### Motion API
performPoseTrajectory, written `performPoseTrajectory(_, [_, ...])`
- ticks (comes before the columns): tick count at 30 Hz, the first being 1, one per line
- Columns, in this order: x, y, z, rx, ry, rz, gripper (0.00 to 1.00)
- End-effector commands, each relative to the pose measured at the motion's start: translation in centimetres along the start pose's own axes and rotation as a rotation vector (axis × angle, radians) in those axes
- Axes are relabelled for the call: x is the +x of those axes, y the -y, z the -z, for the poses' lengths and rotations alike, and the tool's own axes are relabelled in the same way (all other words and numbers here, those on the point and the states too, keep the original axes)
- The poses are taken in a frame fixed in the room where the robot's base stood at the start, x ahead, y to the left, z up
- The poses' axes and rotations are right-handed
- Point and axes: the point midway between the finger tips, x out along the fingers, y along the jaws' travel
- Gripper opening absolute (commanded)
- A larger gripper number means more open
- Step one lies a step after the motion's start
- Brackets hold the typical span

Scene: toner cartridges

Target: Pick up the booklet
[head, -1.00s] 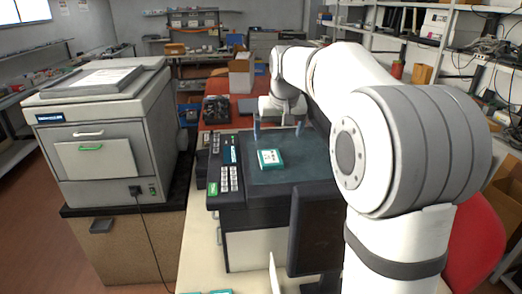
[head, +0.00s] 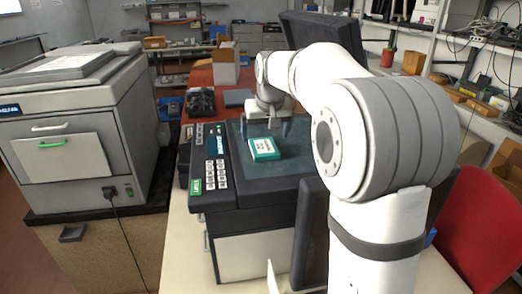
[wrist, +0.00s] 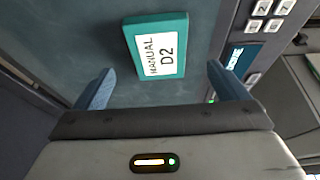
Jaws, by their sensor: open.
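The booklet (head: 264,148) is teal with a white label. It lies flat on the dark glass top of a copier-like machine (head: 225,200). In the wrist view the booklet (wrist: 158,48) shows the label "MANUAL D2". My gripper (head: 264,127) is open and empty, above the glass just behind the booklet in the head view. In the wrist view my gripper (wrist: 160,78) has its two blue fingers spread wide, with the booklet ahead of them and roughly centred between their lines. The fingers do not touch it.
A keypad panel (head: 216,172) runs along the machine's left side. A grey printer (head: 75,130) stands at the left. A dark upright panel (head: 310,230) is in front. Another dark panel (head: 325,32) rises behind my arm. A red chair (head: 480,220) is at the right.

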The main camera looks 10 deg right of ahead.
Motion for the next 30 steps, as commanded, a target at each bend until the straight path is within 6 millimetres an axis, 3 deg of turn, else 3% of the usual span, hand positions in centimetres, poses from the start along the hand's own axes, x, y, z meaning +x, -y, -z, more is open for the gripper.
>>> performPoseTrajectory(10, [4.7, -0.1, 0.2, -0.005, 0.002, 0.002, 0.94])
performPoseTrajectory(20, [5.4, -0.1, 0.2, -0.005, 0.0, 0.002, 0.94])
performPoseTrajectory(30, [5.4, 0.0, 0.2, -0.006, 0.0, 0.003, 0.66])
